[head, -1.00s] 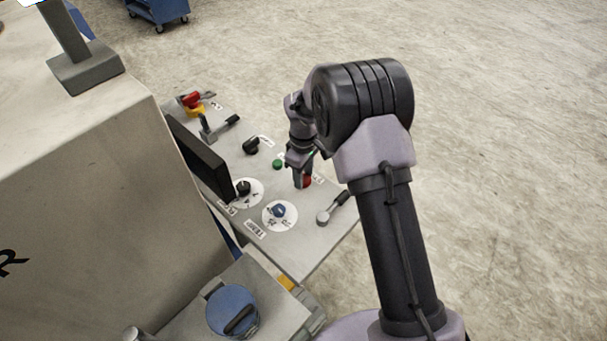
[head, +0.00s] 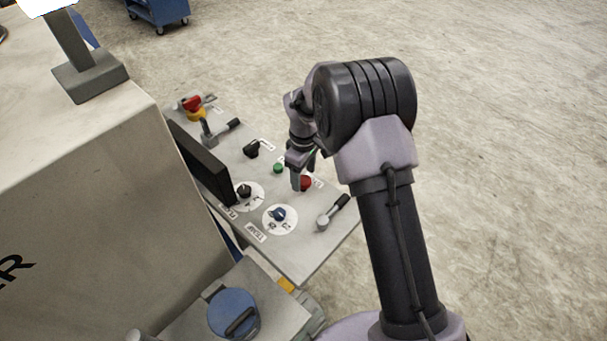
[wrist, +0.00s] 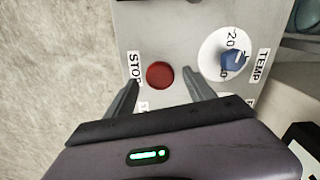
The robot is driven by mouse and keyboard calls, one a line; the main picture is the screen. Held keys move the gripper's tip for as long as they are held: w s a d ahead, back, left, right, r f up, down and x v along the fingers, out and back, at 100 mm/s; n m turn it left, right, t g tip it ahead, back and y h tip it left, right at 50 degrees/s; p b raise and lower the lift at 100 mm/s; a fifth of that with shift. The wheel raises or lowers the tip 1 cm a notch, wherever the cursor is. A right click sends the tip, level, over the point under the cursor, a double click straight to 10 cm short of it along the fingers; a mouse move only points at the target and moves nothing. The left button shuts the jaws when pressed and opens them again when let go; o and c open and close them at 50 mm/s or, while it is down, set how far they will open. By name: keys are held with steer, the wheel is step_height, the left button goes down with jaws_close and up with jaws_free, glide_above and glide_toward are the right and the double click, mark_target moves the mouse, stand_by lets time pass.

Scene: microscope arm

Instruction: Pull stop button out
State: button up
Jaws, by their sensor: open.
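The red stop button (wrist: 160,75) is a round knob on the grey control panel, beside a STOP label (wrist: 134,66) in the wrist view. In the head view the button (head: 306,184) shows partly behind my gripper. My gripper (wrist: 161,82) is open and empty. Its two fingers stand on either side of the button in the wrist view, with a gap to it on both sides. Whether the fingertips reach down to the button's height cannot be told.
A blue TEMP knob (wrist: 234,60) on a white dial sits right of the button in the wrist view. The panel (head: 300,255) also bears a lever (head: 333,212), a green button (head: 278,168), a black knob (head: 244,190) and a red-and-yellow switch (head: 194,106). A dark screen (head: 199,160) stands along its left.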

mark_target(304, 181)
step_height(304, 181, up, 17)
steer(key=p, duration=0.3)
steer(key=shift+p, duration=0.3)
steer(key=shift+f, duration=0.1)
steer(key=s+d+r+m+t+y+b, duration=0.1)
steer(key=s+d+r+m+b, duration=0.15)
steer(key=s, duration=0.35)
steer(key=s+d+r+m+t+b, duration=0.1)
steer(key=s+d+r+m+b, duration=0.15)
steer(key=s+b, duration=0.2)
steer(key=s+d+r+m+t+y+b, duration=0.1)
steer(key=s+r+m+b, duration=0.1)
steer(key=s+m+b, duration=0.3)
steer(key=s+d+f+m+t+b, duration=0.1)
steer(key=s+f+m, duration=0.1)
steer(key=s, duration=0.5)
steer(key=s+f+m+t+b, duration=0.1)
steer(key=s+f+m, duration=0.2)
steer(key=s, duration=0.4)
steer(key=shift+s+d+f+m+t, duration=0.3)
steer(key=shift+d+f+t, duration=0.1)
steer(key=shift+f, duration=0.2)
